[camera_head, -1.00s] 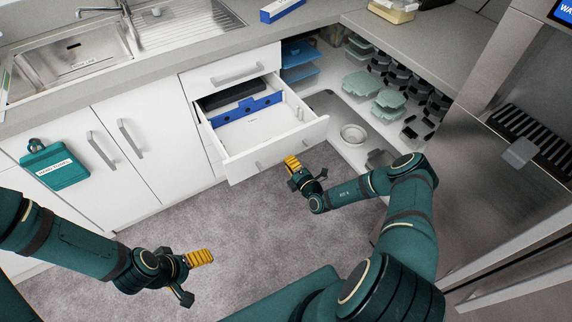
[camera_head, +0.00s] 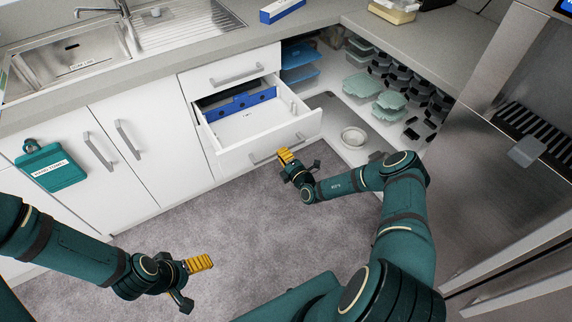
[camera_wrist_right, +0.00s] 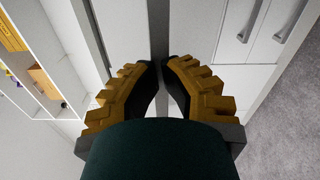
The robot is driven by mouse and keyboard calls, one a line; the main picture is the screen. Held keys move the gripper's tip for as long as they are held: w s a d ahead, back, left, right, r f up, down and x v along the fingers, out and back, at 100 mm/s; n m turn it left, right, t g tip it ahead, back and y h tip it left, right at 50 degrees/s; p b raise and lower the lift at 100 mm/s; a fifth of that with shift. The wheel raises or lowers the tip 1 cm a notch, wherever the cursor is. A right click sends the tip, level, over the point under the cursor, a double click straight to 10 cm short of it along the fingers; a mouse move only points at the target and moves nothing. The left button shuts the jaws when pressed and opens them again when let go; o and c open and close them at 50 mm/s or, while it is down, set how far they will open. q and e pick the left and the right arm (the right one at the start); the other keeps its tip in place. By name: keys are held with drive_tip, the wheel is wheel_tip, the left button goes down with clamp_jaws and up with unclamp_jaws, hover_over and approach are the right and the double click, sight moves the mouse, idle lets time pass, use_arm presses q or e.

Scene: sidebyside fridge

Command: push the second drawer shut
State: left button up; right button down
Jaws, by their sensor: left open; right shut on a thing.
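The second drawer (camera_head: 237,160) is the white one below a shut top drawer, and it is pulled part way out. A blue divider (camera_head: 240,104) stands inside it. The grey bar handle (camera_head: 262,158) runs along its front. My right gripper (camera_head: 285,154) is at this handle. In the right wrist view its yellow-padded fingers (camera_wrist_right: 160,75) are closed around the grey bar (camera_wrist_right: 158,28); the contact point is partly hidden by the fingers. My left gripper (camera_head: 191,281) is open and empty above the floor at lower left.
The shut top drawer (camera_head: 228,72) lies under the counter. A steel fridge (camera_head: 490,170) stands at right. The grey floor is clear.

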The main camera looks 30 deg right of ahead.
drive_tip(key=shift+w+a+b, duration=0.15)
drive_tip(key=shift+w+b, duration=0.05)
drive_tip(key=shift+w, duration=1.75)
drive_tip(key=shift+w+a+b, duration=0.15)
drive_tip(key=shift+w+b, duration=0.1)
drive_tip(key=shift+w, duration=1.65)
drive_tip(key=shift+w+a+b, duration=0.15)
drive_tip(key=shift+w+b, duration=0.05)
drive_tip(key=shift+w, duration=1.75)
use_arm(q)
drive_tip(key=shift+f, duration=0.75)
